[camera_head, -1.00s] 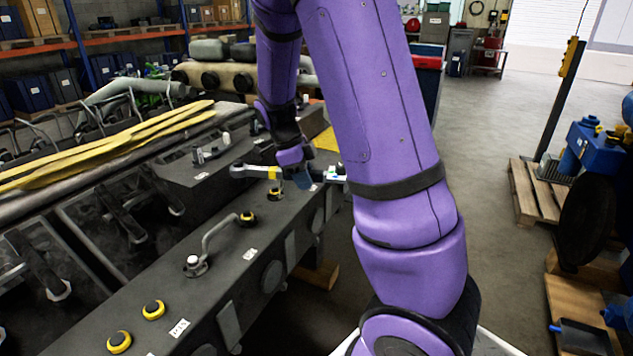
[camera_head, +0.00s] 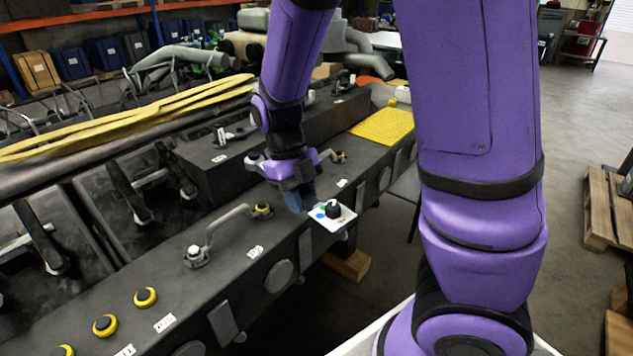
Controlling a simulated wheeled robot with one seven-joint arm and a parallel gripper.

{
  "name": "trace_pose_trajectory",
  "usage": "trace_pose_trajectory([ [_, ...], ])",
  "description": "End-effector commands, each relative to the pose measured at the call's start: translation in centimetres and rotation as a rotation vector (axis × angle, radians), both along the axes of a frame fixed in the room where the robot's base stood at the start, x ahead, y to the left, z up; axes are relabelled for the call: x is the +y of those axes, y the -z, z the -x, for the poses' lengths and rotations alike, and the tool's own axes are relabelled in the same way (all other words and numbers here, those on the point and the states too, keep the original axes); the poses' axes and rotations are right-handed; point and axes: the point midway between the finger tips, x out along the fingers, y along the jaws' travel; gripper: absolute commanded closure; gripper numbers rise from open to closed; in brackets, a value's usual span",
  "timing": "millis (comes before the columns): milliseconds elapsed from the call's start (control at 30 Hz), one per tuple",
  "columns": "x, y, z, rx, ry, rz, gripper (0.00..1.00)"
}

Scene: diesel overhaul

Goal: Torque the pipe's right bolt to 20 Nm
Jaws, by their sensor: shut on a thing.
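A curved grey pipe (camera_head: 222,226) arches low over the dark engine block (camera_head: 290,243). Its left foot has a bolt with a pale head (camera_head: 194,252). Its right end meets a yellow-ringed bolt (camera_head: 263,209). My gripper (camera_head: 299,199) points down behind and to the right of that bolt, apart from it. It seems shut on a tool, mostly hidden by the gripper.
Several yellow-ringed bolt spots (camera_head: 145,297) line the block's near left. A yellow pad (camera_head: 384,126) lies on its far end. Yellow strips (camera_head: 130,110) lie at left. A pallet (camera_head: 610,205) stands at right, with open floor beyond my arm.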

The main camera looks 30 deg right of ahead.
Motion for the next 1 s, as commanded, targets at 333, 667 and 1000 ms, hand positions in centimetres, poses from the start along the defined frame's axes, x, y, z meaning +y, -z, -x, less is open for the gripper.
trace_pose_trajectory([
  [333,-2.3,0.8,-0.3,0.003,-0.145,0.004,1.0],
  [667,-7.7,3.0,-3.2,0.003,-0.512,0.005,1.0],
  [1000,-9.7,6.9,-5.0,0.005,-0.685,0.003,1.0],
])
